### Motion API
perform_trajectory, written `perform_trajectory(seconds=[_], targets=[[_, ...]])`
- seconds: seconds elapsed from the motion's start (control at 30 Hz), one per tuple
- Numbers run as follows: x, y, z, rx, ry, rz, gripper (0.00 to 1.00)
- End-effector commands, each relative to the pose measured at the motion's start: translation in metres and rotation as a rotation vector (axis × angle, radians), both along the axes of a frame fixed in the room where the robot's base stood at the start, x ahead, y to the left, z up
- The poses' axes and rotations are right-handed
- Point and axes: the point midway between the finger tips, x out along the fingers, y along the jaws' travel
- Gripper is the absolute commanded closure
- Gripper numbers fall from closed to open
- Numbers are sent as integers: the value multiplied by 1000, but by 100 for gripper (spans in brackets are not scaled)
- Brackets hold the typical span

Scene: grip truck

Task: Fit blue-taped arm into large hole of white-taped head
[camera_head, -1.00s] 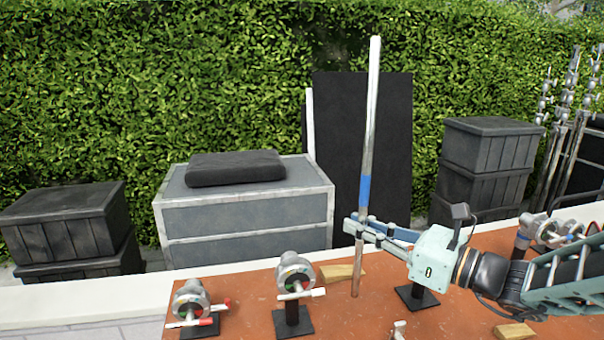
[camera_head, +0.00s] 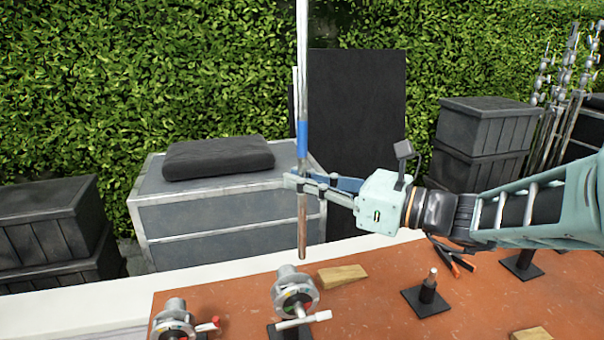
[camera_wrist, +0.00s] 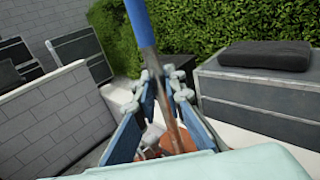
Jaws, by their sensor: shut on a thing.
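The blue-taped arm is a long metal pole (camera_head: 303,222) with a blue band; it stands upright, its top beyond the head view. My gripper (camera_head: 302,184) is shut on it below the blue band. In the wrist view, the pole (camera_wrist: 139,24) runs between my gripper's fingers (camera_wrist: 161,85). The pole's lower end hangs free, in the picture just above the white-taped head (camera_head: 293,287), a round silver clamp with a white handle on a black stand. Its depth relative to the head is unclear, and I cannot make out the large hole.
A similar head with a red-marked handle (camera_head: 174,322) stands to the left. A wooden wedge (camera_head: 342,276) lies just right of the white-taped head. A black stand (camera_head: 427,296) and orange-handled pliers (camera_head: 455,260) are further right. Grey cases (camera_head: 225,218) stand behind the orange tabletop (camera_head: 385,315).

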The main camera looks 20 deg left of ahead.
Motion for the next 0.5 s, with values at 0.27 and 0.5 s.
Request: perform_trajectory(seconds=[0.27, 0.5], targets=[[0, 0, -11, 2, -1, 0, 100], [0, 0, -32, 2, 0, 0, 100]])
